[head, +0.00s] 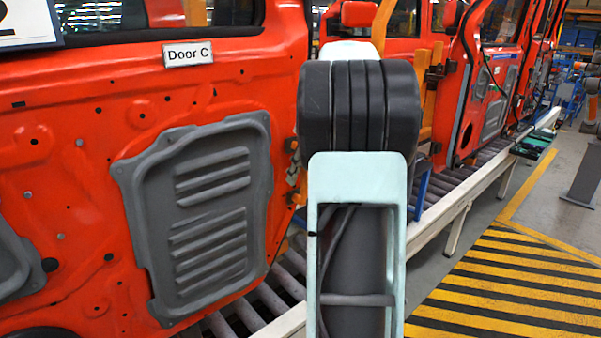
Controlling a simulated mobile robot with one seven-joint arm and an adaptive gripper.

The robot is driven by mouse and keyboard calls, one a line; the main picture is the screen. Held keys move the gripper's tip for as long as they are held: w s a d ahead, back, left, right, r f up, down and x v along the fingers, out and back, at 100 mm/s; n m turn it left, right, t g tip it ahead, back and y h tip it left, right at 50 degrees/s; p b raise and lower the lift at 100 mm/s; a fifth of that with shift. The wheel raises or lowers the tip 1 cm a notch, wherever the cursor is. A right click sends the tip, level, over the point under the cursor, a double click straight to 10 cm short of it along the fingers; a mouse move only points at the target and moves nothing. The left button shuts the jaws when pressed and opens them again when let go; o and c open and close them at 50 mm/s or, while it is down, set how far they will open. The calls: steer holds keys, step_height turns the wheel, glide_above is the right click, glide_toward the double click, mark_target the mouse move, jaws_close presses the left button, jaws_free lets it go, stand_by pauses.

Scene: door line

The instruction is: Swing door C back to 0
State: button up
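Door C (90,170) is a red door panel with a grey ribbed cover (205,215), filling the left of the head view. Its label (188,53) reads "Door C" and sits near the top right of the panel. The door's right edge stands just left of my arm, and its lower part runs out of the frame. My arm, pale with a black ribbed joint, rises in the middle of the view and hides what lies behind it. My gripper does not show, so its hold on anything cannot be seen.
A roller conveyor (255,310) with a white side rail (475,180) runs behind my arm to the back right. More red doors (490,90) stand along it. A yellow-black striped floor area (510,290) at the lower right is clear. A grey post (583,170) stands at the far right.

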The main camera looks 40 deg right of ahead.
steer(key=v, duration=1.1)
steer(key=shift+s+r, duration=0.25)
steer(key=shift+r, duration=0.05)
